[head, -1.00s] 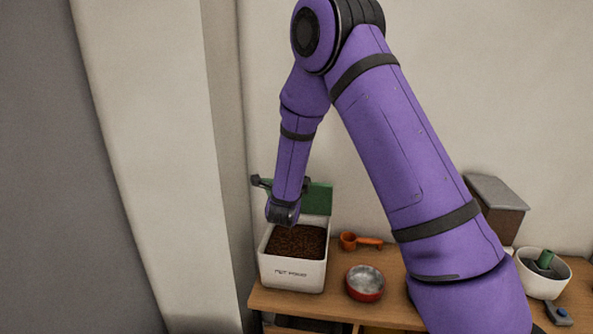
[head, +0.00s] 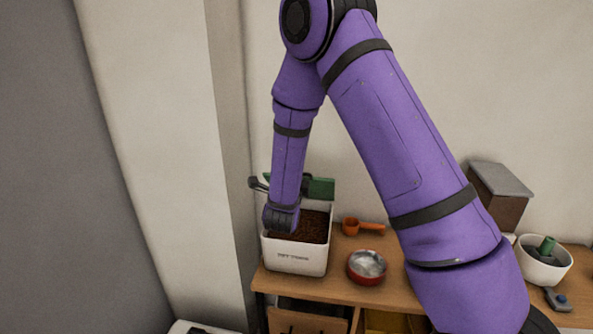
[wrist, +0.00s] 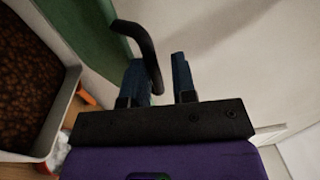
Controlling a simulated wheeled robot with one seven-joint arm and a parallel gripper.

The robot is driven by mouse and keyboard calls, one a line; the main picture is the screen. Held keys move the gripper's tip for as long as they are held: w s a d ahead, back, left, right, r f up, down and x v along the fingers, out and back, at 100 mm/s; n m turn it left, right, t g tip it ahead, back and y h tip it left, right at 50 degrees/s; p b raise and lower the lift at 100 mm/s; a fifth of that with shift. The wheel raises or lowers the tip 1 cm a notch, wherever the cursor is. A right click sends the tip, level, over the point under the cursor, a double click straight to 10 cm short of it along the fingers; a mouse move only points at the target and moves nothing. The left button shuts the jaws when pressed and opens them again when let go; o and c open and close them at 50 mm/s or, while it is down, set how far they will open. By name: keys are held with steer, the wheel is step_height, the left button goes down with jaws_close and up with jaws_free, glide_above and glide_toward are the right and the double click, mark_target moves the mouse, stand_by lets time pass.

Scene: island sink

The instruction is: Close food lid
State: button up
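The white pet food box (head: 296,259) stands at the left end of the wooden counter, with brown kibble (head: 315,228) inside. Its green lid (head: 319,188) stands raised at the back of the box; the lid also shows in the wrist view (wrist: 80,32). A black curved handle (wrist: 143,42) sticks out from the lid. My gripper (wrist: 160,72) is open, its two blue fingers apart, beside the lid. The handle's end lies near the left finger, partly in the gap; I cannot tell whether they touch. In the head view my arm hides the fingers and part of the lid.
An orange scoop (head: 362,227) and a red metal bowl (head: 366,266) sit right of the box. A white bowl with a green item (head: 542,266) and a brown container (head: 499,197) are farther right. A wall corner stands close on the left.

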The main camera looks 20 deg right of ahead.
steer(key=shift+s+a+f, duration=0.4)
steer(key=shift+s+a, duration=0.15)
steer(key=shift+s, duration=0.2)
